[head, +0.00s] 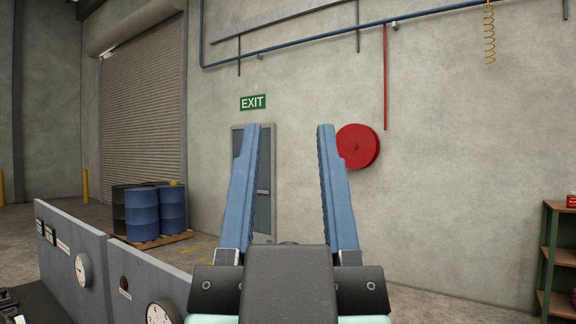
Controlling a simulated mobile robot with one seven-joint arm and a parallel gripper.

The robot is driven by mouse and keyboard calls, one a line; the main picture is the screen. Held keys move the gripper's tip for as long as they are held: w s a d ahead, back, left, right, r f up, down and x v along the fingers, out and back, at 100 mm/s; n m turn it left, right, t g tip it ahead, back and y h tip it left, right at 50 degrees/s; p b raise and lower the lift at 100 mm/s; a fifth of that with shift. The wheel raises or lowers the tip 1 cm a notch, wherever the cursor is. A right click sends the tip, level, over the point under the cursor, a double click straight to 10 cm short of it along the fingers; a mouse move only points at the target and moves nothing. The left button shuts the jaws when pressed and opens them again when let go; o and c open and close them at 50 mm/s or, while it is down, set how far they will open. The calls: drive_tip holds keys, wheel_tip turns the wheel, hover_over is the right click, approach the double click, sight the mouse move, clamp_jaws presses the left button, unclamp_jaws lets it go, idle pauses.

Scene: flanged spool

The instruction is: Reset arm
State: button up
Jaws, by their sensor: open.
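My gripper (288,132) is in the middle of the head view, pointing up and away. Its two long blue fingers stand well apart, with nothing between them but the view of the far wall and door. The dark grey gripper body fills the bottom centre and hides what lies behind it. No flanged spool can be made out.
A grey panel (135,272) with gauges stands at the lower left, close to my arm. Several drums (143,211) stand on a pallet behind it. A shelf (556,262) is at the right edge. A red reel (358,147) hangs on the far wall (460,150).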

drive_tip(key=shift+s+r, duration=0.4)
drive_tip(key=shift+s, duration=0.05)
wheel_tip(320, 180, down, 7)
drive_tip(key=b, duration=0.6)
drive_tip(key=shift+a+b, duration=0.15)
drive_tip(key=shift+b, duration=0.25)
